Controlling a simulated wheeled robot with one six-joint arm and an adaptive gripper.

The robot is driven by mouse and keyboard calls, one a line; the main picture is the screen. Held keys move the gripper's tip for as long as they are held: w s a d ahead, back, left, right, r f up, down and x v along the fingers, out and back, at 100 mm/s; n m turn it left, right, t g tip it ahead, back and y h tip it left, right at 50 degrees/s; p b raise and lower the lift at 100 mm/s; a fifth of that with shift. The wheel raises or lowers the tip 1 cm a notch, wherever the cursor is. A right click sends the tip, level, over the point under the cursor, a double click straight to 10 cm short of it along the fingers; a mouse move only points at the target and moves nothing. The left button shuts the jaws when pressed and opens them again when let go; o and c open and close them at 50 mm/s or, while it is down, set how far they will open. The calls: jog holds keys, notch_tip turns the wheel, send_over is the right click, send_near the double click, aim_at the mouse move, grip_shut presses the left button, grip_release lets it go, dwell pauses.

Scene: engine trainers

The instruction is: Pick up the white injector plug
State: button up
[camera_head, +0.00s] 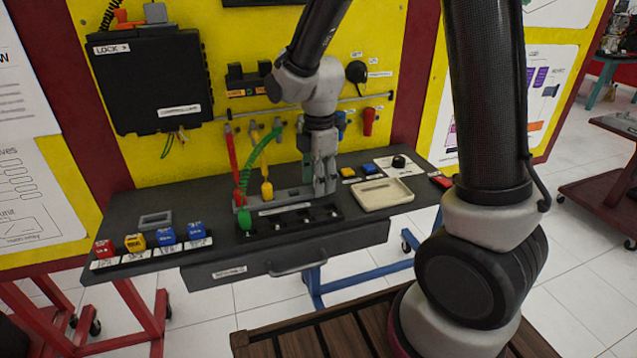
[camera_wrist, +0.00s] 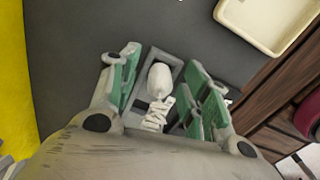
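The white injector plug (camera_wrist: 159,82) shows in the wrist view, with a rounded white body and a ribbed white part toward my palm. It lies between the two green-padded fingers of my gripper (camera_wrist: 160,62), which are open with a gap on both sides of it. A grey rectangular frame (camera_wrist: 174,62) surrounds or lies beneath the plug. In the head view my gripper (camera_head: 322,178) points down at the right end of the grey holder on the bench. The white plug is hidden behind the gripper there.
Red (camera_head: 242,197), yellow (camera_head: 267,189) and green (camera_head: 245,219) plugs with cables are left of my gripper. A black socket strip (camera_head: 290,222) is in front. A cream tray (camera_head: 382,207) is to the right. Coloured blocks (camera_head: 165,237) line the bench's front left.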

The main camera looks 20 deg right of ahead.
jog(key=c, duration=0.9)
